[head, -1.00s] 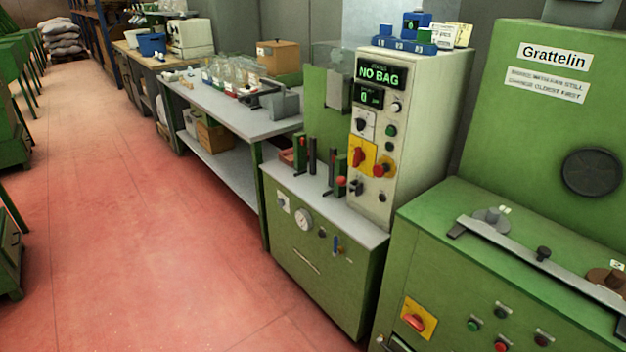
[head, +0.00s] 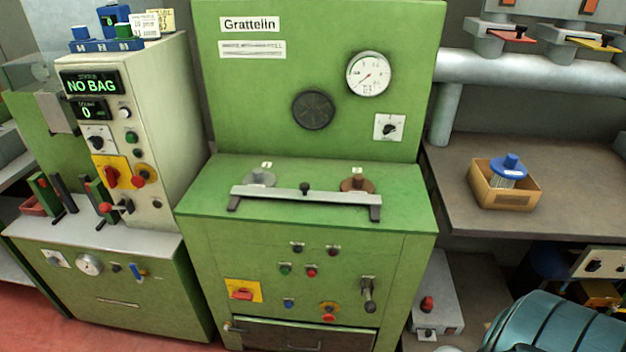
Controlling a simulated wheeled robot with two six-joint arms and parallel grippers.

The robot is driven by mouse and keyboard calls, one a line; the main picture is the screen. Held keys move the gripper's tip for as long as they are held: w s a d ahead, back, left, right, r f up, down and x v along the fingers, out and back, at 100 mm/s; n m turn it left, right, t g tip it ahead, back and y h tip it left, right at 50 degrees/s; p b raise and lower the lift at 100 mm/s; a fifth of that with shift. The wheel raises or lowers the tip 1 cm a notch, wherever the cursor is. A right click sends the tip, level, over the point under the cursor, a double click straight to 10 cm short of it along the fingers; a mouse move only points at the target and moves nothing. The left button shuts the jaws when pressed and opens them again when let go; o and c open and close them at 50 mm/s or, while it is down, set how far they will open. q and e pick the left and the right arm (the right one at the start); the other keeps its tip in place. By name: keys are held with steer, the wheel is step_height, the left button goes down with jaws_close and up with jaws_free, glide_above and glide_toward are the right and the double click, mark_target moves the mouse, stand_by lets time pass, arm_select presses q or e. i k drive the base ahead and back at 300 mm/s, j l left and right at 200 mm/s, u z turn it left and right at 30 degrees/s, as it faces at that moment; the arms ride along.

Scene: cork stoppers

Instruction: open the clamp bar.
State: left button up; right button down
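The clamp bar (head: 270,191) is a long pale metal bar on the top deck of the green Grattelin machine (head: 345,215). It has dark feet at both ends and a small black knob (head: 305,188) near its middle. It lies across the front of the deck, before a grey round piece (head: 259,177) at left and a brown round piece (head: 357,184) at right. I cannot tell whether the bar is latched. Neither of my grippers shows in the head view.
At left stands a pale control cabinet (head: 165,130) reading NO BAG, on a green base with upright levers. At right a brown bench (head: 560,200) holds a cardboard box (head: 490,196) with a blue-topped item. A teal ribbed drum (head: 560,325) is at lower right.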

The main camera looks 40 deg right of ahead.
mark_target(304, 194)
steer(key=z, duration=1.05)
